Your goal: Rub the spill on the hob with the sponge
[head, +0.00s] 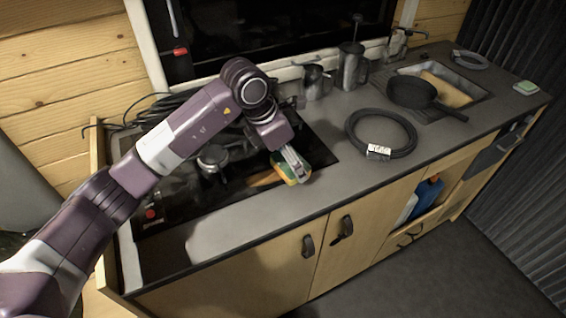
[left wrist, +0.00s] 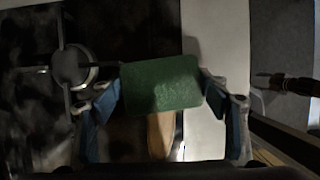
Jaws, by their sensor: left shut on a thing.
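The sponge (head: 284,167), yellow with a green face, is at the right edge of the black hob (head: 190,192). My left gripper (head: 296,166) is shut on it, and in the left wrist view the green face of the sponge (left wrist: 160,84) sits between the two fingers (left wrist: 166,90). A brown-orange patch or strip (head: 262,180) shows beside the sponge on the hob; I cannot tell whether it is the spill. Whether the sponge touches the hob is unclear. My right gripper is not in view.
A burner (head: 212,157) with its grate stands left of the sponge. A coiled black hose (head: 381,133), a dark pan (head: 412,92), a metal jug (head: 316,82) and a tall pot (head: 352,68) are on the counter (head: 335,125). The counter's front strip is clear.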

